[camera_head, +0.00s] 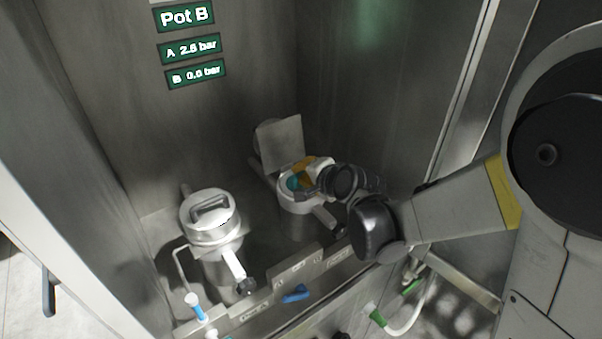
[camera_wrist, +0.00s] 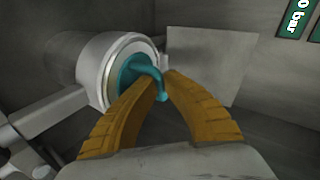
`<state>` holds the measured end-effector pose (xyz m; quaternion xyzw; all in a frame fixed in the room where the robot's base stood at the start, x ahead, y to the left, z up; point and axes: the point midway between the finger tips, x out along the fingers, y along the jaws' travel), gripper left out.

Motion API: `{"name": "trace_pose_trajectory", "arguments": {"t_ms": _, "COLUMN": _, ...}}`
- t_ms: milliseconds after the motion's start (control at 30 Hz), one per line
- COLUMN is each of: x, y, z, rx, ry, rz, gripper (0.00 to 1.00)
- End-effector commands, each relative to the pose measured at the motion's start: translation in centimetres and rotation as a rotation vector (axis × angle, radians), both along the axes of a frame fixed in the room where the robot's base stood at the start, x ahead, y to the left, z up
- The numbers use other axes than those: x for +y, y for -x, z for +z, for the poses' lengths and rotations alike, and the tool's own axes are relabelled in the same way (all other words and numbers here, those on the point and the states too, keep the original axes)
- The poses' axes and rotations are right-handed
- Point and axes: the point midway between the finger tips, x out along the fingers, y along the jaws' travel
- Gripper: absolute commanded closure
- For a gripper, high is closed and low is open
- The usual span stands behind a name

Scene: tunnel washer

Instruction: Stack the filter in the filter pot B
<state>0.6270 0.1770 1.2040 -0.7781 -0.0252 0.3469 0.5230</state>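The filter is a teal piece with a bent handle (camera_wrist: 150,72). It sits in the round mouth of the open pot (camera_wrist: 98,62) in the wrist view. In the head view the teal part (camera_head: 293,183) shows at the mouth of the right-hand pot (camera_head: 297,203). I take this to be filter pot B, though no label on it is readable. My gripper (camera_wrist: 164,82) has orange fingers that close in on both sides of the handle; they also show over the pot in the head view (camera_head: 308,170). How deep the filter sits is hidden.
A flat grey plate (camera_head: 282,143) stands up behind the open pot. A second pot (camera_head: 210,215) with a closed, handled lid stands to the left. Blue (camera_head: 295,293) and green (camera_head: 377,317) valve handles are along the front.

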Motion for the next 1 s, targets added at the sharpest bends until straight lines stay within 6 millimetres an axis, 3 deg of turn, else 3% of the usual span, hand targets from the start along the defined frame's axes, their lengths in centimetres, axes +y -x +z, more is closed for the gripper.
{"name": "trace_pose_trajectory", "arguments": {"t_ms": 200, "x": 0.0, "y": 0.0, "z": -0.7, "rx": 0.0, "ry": 0.0, "rz": 0.0, "gripper": 1.0}}
{"name": "trace_pose_trajectory", "arguments": {"t_ms": 300, "x": 0.0, "y": 0.0, "z": -0.6, "rx": 0.0, "ry": 0.0, "rz": 0.0, "gripper": 0.73}}
{"name": "trace_pose_trajectory", "arguments": {"t_ms": 733, "x": -0.1, "y": 0.2, "z": 0.5, "rx": 0.0, "ry": 0.0, "rz": 0.0, "gripper": 0.73}}
{"name": "trace_pose_trajectory", "arguments": {"t_ms": 1000, "x": -2.6, "y": 4.8, "z": 3.4, "rx": -0.001, "ry": 0.0, "rz": -0.002, "gripper": 0.73}}
